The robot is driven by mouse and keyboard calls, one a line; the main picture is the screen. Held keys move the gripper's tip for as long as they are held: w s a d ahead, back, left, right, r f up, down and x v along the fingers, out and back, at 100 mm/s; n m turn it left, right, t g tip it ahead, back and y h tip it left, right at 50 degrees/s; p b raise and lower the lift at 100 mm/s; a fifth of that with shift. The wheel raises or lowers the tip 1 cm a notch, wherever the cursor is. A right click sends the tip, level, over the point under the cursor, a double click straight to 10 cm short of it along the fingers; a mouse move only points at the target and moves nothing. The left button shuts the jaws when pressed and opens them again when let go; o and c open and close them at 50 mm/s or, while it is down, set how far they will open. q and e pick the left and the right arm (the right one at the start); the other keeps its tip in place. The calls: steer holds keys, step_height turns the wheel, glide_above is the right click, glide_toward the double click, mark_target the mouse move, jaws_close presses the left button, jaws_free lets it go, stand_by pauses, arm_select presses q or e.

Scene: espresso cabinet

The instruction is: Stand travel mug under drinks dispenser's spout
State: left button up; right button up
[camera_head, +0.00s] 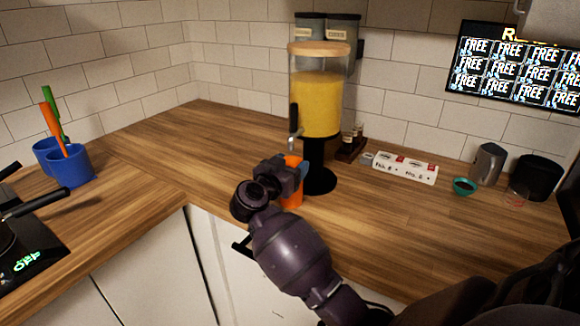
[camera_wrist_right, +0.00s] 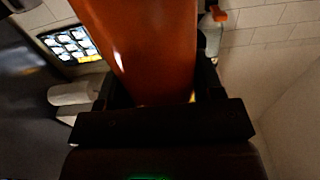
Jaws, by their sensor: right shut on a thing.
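The drinks dispenser (camera_head: 318,105) stands on the counter in the head view, with yellow liquid, a wooden lid and a black foot (camera_head: 320,181). Its spout (camera_head: 293,122) is on the left side of the tank. My right gripper (camera_head: 287,172) is shut on the orange travel mug (camera_head: 292,196), below and in front of the spout. The gripper hides much of the mug. I cannot tell whether its bottom touches the counter. In the right wrist view the mug (camera_wrist_right: 150,45) fills the space between the fingers. My left gripper is not in view.
Blue cups (camera_head: 70,166) with orange and green utensils stand at the left. A white box (camera_head: 405,168), a teal bowl (camera_head: 464,186), a grey pitcher (camera_head: 488,164) and a black container (camera_head: 538,177) stand right of the dispenser. The counter left of the dispenser is clear.

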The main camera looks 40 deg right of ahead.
steer(key=o, duration=1.4)
steer(key=shift+f, duration=0.2)
steer(key=p+v, duration=0.1)
steer(key=v, duration=1.1)
steer(key=s+f+n+t+y, duration=0.1)
steer(key=s+f+n+y, duration=0.4)
steer(key=s+f, duration=0.3)
steer(key=s+f+n+t+y, duration=0.1)
steer(key=s+f+n+y, duration=0.3)
steer(key=s+f, duration=0.5)
steer(key=s+f+n+t+y, duration=0.2)
steer(key=s+f+n+y, duration=0.3)
steer(key=s+f+y, duration=0.2)
steer(key=shift+s+a+f+n, duration=0.1)
steer(key=shift+s+f, duration=0.25)
steer(key=shift+f, duration=0.4)
steer(key=shift+s+a+f+n, duration=0.1)
steer(key=shift+s+f, duration=0.25)
steer(key=shift+f, duration=0.4)
steer(key=shift+s+a+f+n, duration=0.1)
steer(key=shift+s+f, duration=0.3)
steer(key=shift+f, duration=0.35)
